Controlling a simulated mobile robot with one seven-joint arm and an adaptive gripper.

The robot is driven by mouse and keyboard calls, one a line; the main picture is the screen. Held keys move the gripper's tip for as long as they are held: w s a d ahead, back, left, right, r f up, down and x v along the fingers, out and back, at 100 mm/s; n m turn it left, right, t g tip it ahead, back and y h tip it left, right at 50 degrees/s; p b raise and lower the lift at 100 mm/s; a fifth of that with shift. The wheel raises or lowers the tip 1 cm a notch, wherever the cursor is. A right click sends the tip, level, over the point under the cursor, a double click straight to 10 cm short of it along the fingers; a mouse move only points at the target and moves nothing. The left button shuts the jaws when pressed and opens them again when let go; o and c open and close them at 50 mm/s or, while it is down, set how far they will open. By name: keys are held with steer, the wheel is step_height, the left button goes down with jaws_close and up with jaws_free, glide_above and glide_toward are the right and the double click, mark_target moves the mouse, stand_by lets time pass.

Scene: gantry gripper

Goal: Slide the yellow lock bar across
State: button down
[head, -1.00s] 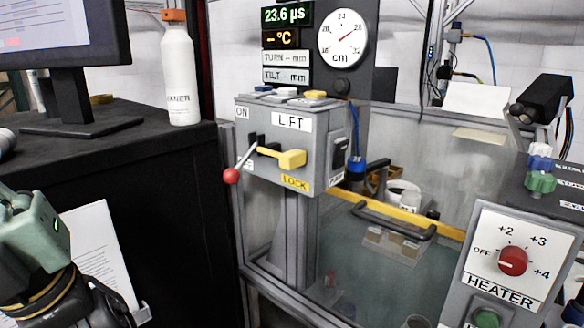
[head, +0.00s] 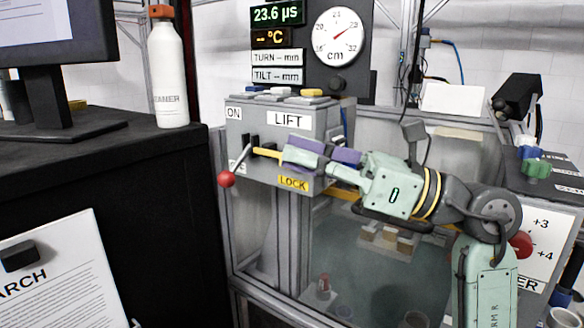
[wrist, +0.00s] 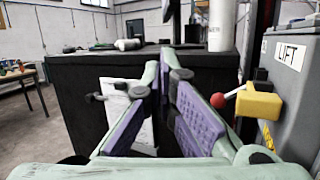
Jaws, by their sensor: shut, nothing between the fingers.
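The yellow lock bar (head: 267,153) sticks out from the front of the grey LIFT box. In the head view its block end is hidden behind my fingers. The wrist view shows that yellow block (wrist: 258,103) just right of my fingers, outside them. My gripper (head: 296,155) is shut and empty, with purple pads, in front of the box. In the wrist view the closed fingers (wrist: 166,80) point leftward along the box front. I cannot tell whether a finger touches the block.
A lever with a red ball (head: 226,180) hangs at the box's left, and the ball shows beyond my fingers in the wrist view (wrist: 217,101). A yellow LOCK label (head: 293,183) is below the bar. A black cabinet with a white bottle (head: 168,75) stands left. A glass tank lies below my arm.

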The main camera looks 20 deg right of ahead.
steer(key=s+d+f+m+t+h, duration=0.2)
steer(key=d+h, duration=0.2)
steer(key=d, duration=0.2)
steer(key=s+d+f+m+t+h, duration=0.1)
steer(key=d+f+m+t+h, duration=0.15)
steer(key=d, duration=0.45)
steer(key=p+x, duration=0.4)
steer(key=x, duration=1)
steer(key=shift+h, duration=0.35)
steer(key=shift+w+f, duration=0.1)
steer(key=b+x, duration=0.1)
steer(key=x, duration=0.3)
steer(key=shift+w+a, duration=0.2)
steer(key=shift+w, duration=0.1)
steer(key=shift+d, duration=0.1)
